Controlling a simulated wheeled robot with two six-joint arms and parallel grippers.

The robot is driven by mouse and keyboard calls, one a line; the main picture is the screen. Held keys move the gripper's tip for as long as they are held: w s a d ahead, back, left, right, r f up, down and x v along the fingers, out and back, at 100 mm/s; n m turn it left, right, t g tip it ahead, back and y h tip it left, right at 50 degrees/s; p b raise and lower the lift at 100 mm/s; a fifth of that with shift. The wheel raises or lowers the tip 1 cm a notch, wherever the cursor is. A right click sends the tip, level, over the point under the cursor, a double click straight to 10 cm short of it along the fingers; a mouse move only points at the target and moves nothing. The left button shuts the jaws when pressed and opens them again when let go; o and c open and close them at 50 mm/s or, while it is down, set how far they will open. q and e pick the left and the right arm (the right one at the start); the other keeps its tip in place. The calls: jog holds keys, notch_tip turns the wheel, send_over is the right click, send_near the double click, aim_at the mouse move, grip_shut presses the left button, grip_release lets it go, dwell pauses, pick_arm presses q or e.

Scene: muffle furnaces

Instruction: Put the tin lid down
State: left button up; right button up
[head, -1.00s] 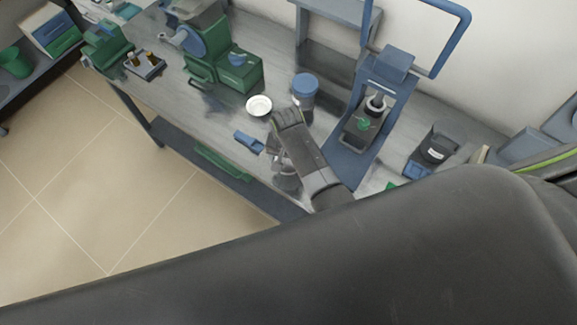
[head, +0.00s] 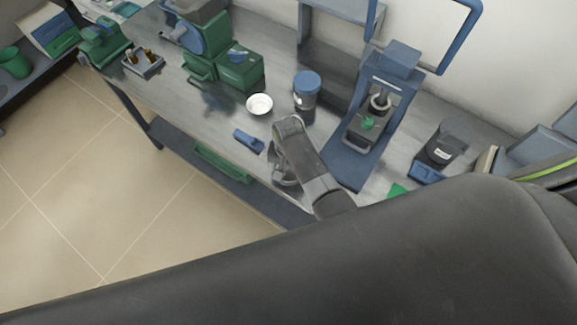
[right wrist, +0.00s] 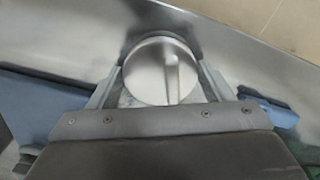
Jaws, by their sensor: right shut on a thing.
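The tin lid (right wrist: 160,72) is a round silver disc with a raised bar across it. In the right wrist view it lies between the two fingers of my right gripper (right wrist: 156,78), which is shut on it. In the head view my right gripper (head: 283,176) is close to the bench's front edge, partly hidden by its own wrist, and the lid is not clear there. I cannot tell whether the lid touches the bench top. My left gripper is not in view.
The grey bench (head: 222,122) holds a white dish (head: 259,104), a blue-capped jar (head: 306,98), a small blue object (head: 248,141) and a blue press (head: 352,158). A dark labelled tin (head: 441,150) stands at right. Green machines (head: 238,72) stand at left.

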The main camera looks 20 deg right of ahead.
aim_at(289, 169)
jog(key=o, duration=1)
jog(key=shift+f, duration=0.1)
jog(key=shift+c, duration=0.2)
jog(key=shift+r+p, duration=0.65)
jog(key=shift+r, duration=0.05)
notch_tip(289, 169, up, 3)
jog(key=p, duration=0.3)
jog(key=shift+f, duration=0.1)
notch_tip(289, 169, up, 8)
